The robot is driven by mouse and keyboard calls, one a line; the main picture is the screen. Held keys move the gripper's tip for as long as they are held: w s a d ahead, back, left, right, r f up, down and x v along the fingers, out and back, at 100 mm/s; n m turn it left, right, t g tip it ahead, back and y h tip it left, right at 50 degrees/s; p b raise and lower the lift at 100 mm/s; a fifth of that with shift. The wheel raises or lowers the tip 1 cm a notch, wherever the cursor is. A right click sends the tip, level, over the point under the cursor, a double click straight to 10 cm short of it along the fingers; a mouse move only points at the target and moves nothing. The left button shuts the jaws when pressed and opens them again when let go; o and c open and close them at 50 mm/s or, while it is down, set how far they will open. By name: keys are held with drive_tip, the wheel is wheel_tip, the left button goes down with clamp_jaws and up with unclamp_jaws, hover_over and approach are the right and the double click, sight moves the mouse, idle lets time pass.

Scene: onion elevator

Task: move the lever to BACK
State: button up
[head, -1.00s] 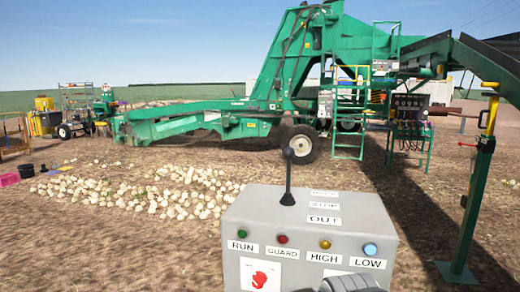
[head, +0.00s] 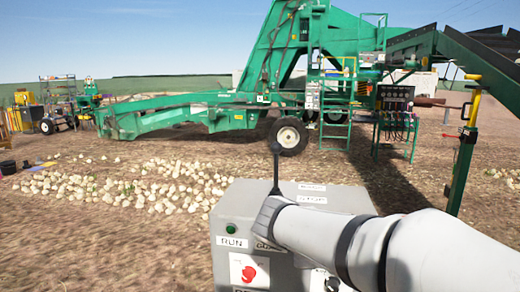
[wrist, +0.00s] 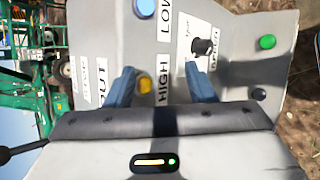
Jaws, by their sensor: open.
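The lever (head: 275,165), a thin black rod with a round knob, stands up from the top of the grey control box (head: 222,255) in the head view. White labels beside it include STOP (head: 311,199); the label behind it is too small to read. In the wrist view the lever's black knob (wrist: 5,156) is at the lower left edge, outside my fingers. My gripper (wrist: 158,72) is open, its two blue fingers apart over the box face near a yellow button (wrist: 145,85) and the HIGH label. My arm hides the box's right part and my fingers in the head view.
A blue button (wrist: 144,8) shows in the wrist view. The onion pile (head: 150,185) and green elevator (head: 200,115) stand beyond, clear of the box.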

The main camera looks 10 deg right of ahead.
sight(275, 150)
drive_tip(key=w+a+r+n+t, duration=0.1)
drive_tip(key=w+r+n, duration=0.1)
drive_tip(key=w+r, duration=0.1)
drive_tip(key=w+a+r+n+t+h, duration=0.1)
drive_tip(key=w+r+n+t, duration=0.1)
drive_tip(key=w+r+n, duration=0.1)
drive_tip(key=w+a+r+n+t, duration=0.1)
drive_tip(key=w+a+r+n, duration=0.1)
drive_tip(key=w+r, duration=0.1)
drive_tip(key=shift+w+r+n+t+h+p, duration=0.1)
drive_tip(key=shift+w+n+t+h+p, duration=0.2)
drive_tip(key=shift+w+n+t+h, duration=0.1)
drive_tip(key=w+a+r+n+t, duration=0.2)
drive_tip(key=w+r+n, duration=0.1)
drive_tip(key=w+a+r+n+t, duration=0.2)
drive_tip(key=w+a+r+n, duration=0.1)
drive_tip(key=shift+a+r, duration=0.3)
drive_tip(key=shift+a, duration=0.05)
drive_tip(key=p+x, duration=0.2)
drive_tip(key=x, duration=0.5)
drive_tip(key=shift+w, duration=0.2)
clamp_jaws()
